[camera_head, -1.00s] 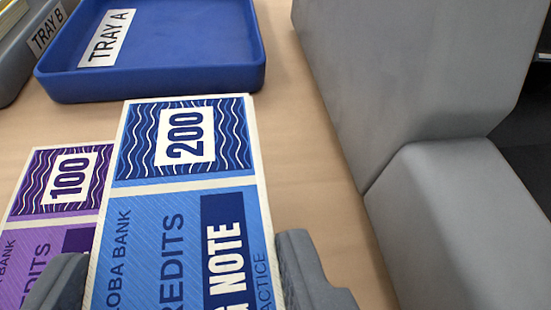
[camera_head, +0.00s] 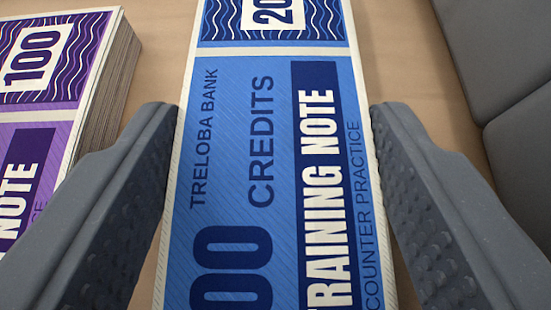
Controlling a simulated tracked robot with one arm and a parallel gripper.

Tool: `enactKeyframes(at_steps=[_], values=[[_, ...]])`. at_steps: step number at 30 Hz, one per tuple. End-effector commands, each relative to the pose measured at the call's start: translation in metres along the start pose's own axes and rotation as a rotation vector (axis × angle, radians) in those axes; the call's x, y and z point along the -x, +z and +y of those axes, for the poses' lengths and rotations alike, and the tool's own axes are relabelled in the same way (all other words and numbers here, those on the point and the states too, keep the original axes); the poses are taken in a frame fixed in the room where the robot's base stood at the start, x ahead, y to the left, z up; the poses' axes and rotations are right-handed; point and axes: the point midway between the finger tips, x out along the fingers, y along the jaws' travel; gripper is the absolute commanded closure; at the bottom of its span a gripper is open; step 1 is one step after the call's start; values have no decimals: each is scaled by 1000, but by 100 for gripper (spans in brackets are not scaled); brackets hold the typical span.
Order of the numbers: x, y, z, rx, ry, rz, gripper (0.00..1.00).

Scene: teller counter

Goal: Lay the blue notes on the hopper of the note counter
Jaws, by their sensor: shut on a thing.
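The blue notes (camera_head: 270,150), a stack marked 200 and "TRAINING NOTE", lie lengthwise between the two fingers of my gripper (camera_head: 275,125). The fingers are shut on the stack's long edges, one on each side. The near end of the stack runs out of the bottom of the picture and its top end runs out of the top. The note counter cannot be made out for certain; only a grey body shows at the right.
A purple stack of notes (camera_head: 60,110) marked 100 stands close to my left finger. A grey block-like body (camera_head: 500,70) is at the upper right. Bare tan counter (camera_head: 400,60) shows between it and the blue notes.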

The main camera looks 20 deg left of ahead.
Motion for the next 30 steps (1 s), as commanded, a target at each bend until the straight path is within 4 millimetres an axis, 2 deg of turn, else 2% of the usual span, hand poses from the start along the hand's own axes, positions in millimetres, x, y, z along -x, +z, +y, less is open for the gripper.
enactKeyframes(at_steps=[1,2,3,4,14,17,30], values=[[0,1,0,0,0,-1,68],[0,1,0,0,0,-1,41],[0,1,0,0,0,0,29],[0,1,0,0,0,0,24],[1,-1,-1,1,-1,1,24],[8,-1,-1,0,-1,-1,24],[77,-3,0,1,0,1,24]])
